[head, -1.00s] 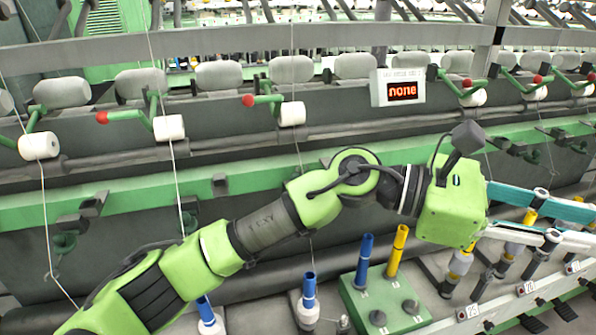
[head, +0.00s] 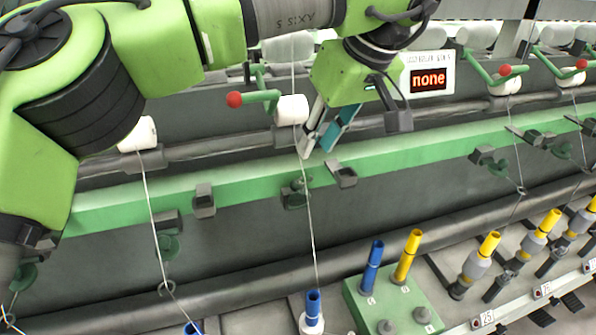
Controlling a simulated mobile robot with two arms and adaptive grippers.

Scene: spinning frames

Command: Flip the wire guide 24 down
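My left gripper (head: 316,152) points down in the middle of the head view, its pale and teal fingers apart with nothing seen between them. Small dark wire guides sit along the green rail. One guide (head: 341,174) is just below and right of the fingertips; I cannot tell whether they touch. Other guides show at the left (head: 204,200) and at the right (head: 483,155). No number is readable on the guides, so I cannot tell which is 24. My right gripper is out of view.
A thread hangs from a white roll (head: 292,110) to a blue tube (head: 313,304), close to the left gripper. A red-knobbed green lever (head: 252,98) sticks out beside it. A display (head: 427,79) reads "none". A green block (head: 396,314) with tubes stands below.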

